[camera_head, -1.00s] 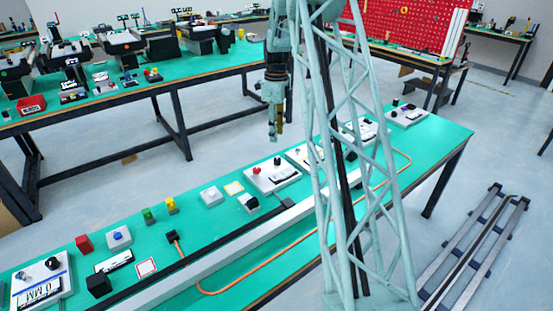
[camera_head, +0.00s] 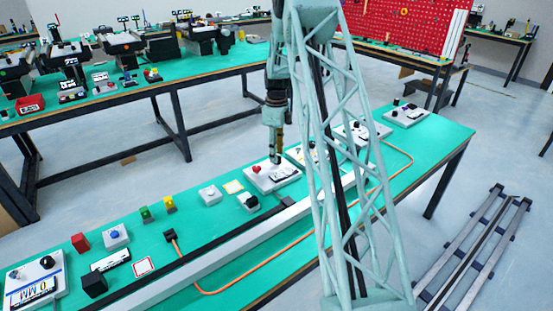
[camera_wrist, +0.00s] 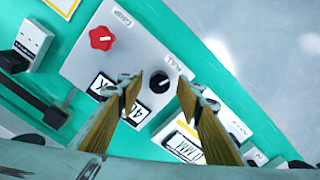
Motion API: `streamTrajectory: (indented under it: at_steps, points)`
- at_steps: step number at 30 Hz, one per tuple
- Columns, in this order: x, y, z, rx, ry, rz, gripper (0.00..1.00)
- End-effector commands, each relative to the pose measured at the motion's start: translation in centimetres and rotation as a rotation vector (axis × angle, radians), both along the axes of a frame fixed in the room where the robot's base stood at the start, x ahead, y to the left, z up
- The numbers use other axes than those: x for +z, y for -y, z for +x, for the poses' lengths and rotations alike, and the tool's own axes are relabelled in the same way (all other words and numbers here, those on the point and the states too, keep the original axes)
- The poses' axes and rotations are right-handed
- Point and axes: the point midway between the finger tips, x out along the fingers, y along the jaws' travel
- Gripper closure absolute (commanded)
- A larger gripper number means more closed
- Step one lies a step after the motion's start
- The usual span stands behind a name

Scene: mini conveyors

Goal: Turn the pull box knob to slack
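The pull box (camera_wrist: 147,48) is a light grey panel on the green bench. In the wrist view it carries a black knob (camera_wrist: 159,82) with a white pointer line, beside the label PULL. A red lobed knob (camera_wrist: 102,38) stands beside the label GRIP. A white display (camera_wrist: 106,86) is partly hidden by a finger. My gripper (camera_wrist: 158,92) is open, its two fingertips on either side of the black knob, apart from it as far as I can see. In the head view my gripper (camera_head: 276,160) is just above the box (camera_head: 262,182), hiding the black knob.
A white switch unit (camera_wrist: 33,40) and a dark rail lie left of the box in the wrist view. Other control boxes (camera_head: 405,116) stand along the bench. An orange cable (camera_head: 240,289) runs along its front.

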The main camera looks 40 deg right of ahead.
Motion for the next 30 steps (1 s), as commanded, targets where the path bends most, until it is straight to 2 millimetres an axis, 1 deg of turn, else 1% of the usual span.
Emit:
streamTrajectory:
  at_steps: [1,6,18,19,27,30]
  points:
    - [-0.7,0.0,0.0,0.0,-0.001,0.001,0.67]
    - [-1.7,0.0,0.0,0.0,-0.001,0.001,0.67]
    - [-1.9,0.0,0.0,0.0,0.0,0.0,0.67]
    - [-1.9,0.0,0.0,0.0,0.0,0.0,0.68]
    - [-1.9,0.0,0.0,0.0,0.0,0.0,0.91]
    - [-1.9,0.0,0.0,0.0,0.0,0.0,0.91]
